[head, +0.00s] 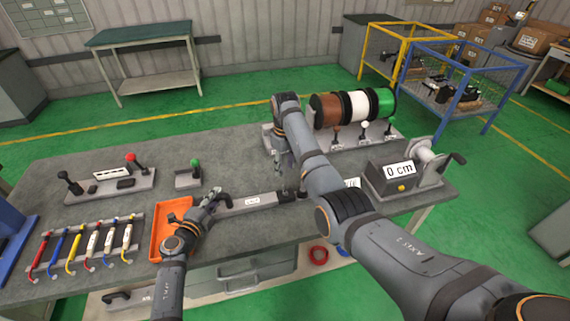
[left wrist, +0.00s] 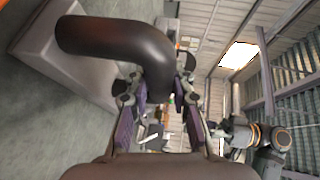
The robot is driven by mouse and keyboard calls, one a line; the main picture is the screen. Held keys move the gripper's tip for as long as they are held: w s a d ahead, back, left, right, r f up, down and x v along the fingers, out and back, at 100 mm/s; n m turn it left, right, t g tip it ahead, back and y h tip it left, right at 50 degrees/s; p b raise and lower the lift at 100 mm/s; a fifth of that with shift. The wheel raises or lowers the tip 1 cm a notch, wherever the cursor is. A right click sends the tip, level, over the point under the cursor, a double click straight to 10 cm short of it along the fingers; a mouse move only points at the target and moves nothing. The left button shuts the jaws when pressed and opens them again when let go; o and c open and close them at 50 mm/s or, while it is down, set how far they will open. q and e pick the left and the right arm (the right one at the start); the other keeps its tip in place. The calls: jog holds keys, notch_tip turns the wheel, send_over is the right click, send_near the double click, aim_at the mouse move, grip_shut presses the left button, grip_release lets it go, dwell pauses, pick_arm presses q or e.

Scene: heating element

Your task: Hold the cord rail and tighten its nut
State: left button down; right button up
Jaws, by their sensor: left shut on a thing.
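The cord rail (head: 252,202) is a long grey bar with a white label, lying on the grey workbench. My left gripper (head: 219,199) is at its left end. In the left wrist view, a thick black curved handle (left wrist: 118,38) rises from a grey block and passes between the fingers of my left gripper (left wrist: 160,112), which is shut on it. My right gripper (head: 290,168) points down above the rail's right end, partly hidden by my right arm; I cannot tell its finger opening. A small dark upright part (head: 302,191) at that end may be the nut; it is too small to tell.
An orange tray (head: 158,240) lies left of the left gripper, beside a rack of coloured cords (head: 96,240). Cable spools (head: 352,106) stand at the back right. A crank unit reading 0 cm (head: 392,180) is on the right.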

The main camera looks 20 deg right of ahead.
jog(key=shift+r, duration=0.4)
pick_arm(q)
jog(key=c, duration=1.1)
grip_release()
